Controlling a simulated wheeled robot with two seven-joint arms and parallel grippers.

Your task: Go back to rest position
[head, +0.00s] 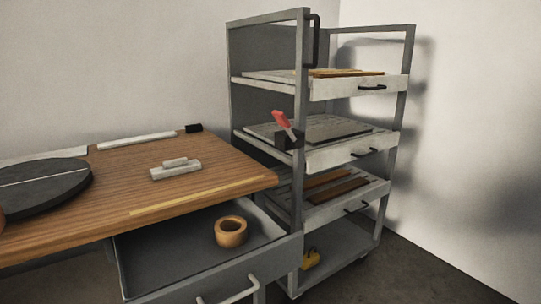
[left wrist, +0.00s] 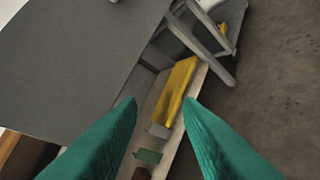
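My left gripper (left wrist: 160,103) shows in the left wrist view as two green fingers spread apart. No object is gripped between them. Beyond the fingertips a yellow object (left wrist: 177,88) lies in a narrow pale tray or compartment, apart from the fingers as far as I can tell. A small green piece (left wrist: 148,157) and a brown piece show below it. Neither gripper shows in the head view, and my right gripper is in no view.
A wooden table (head: 110,190) carries a dark round disc (head: 45,183) and a pale block (head: 176,171). Its open drawer (head: 165,262) holds a wooden ring (head: 231,232). A grey rack (head: 268,50) with several trays stands at the right, a red-handled tool (head: 284,124) on its side.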

